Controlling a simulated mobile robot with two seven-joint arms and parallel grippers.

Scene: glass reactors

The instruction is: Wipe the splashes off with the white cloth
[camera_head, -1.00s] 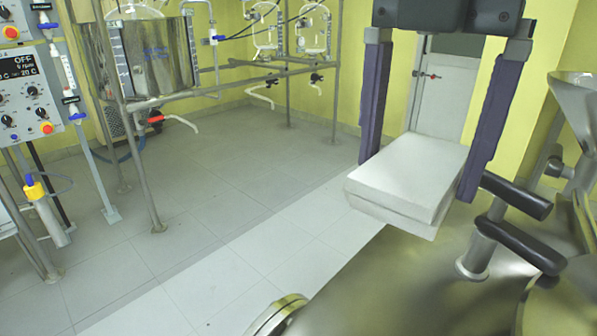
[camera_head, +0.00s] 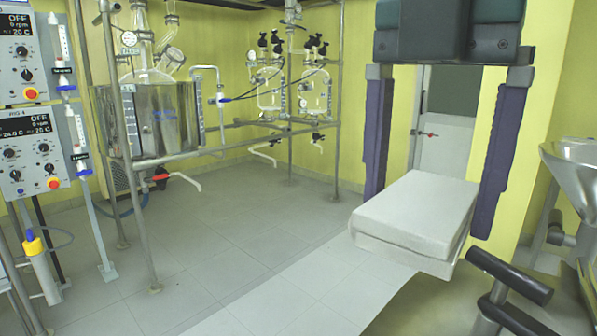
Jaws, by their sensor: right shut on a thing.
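The white cloth (camera_head: 412,217) is a thick folded block at the right of the head view. My right gripper (camera_head: 427,208) comes down from the top, with a purple finger on either side of the cloth. It is shut on the cloth and holds it up, roughly level, above and behind the edge of a dull metal surface (camera_head: 425,308). I cannot tell how far the cloth is from that surface. I can make out no splashes in this view. My left gripper is not in view.
A glass reactor with a steel jacket (camera_head: 165,118) stands in a pipe frame at the left, beside control boxes (camera_head: 32,150). Smaller glass vessels (camera_head: 270,90) hang at the back. Black-gripped handles (camera_head: 510,275) and a metal funnel (camera_head: 572,180) are at the right. The tiled floor (camera_head: 235,235) is open.

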